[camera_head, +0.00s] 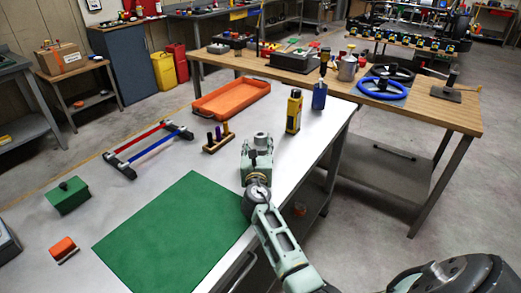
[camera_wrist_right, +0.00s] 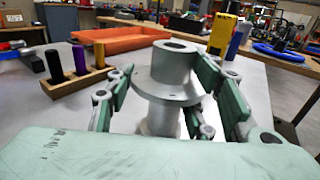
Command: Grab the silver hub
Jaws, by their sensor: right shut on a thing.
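The silver hub (camera_head: 262,140) is a grey flanged cylinder with a hole in its top. It stands upright at the right part of the white table, beyond the green mat (camera_head: 172,235). My right gripper (camera_head: 258,156) is shut on the hub. In the right wrist view the hub (camera_wrist_right: 165,88) sits between the green fingers of the gripper (camera_wrist_right: 165,82), one on each side. Its lower end is partly hidden by the gripper's body, so I cannot tell whether it touches the table. My left gripper is not in view.
A wooden block with coloured pegs (camera_head: 218,138) stands just left of the hub. A yellow tool (camera_head: 294,111) and a blue bottle (camera_head: 319,96) stand behind to the right. An orange tray (camera_head: 231,112) and a red-and-blue frame (camera_head: 148,147) lie farther off. The green mat is bare.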

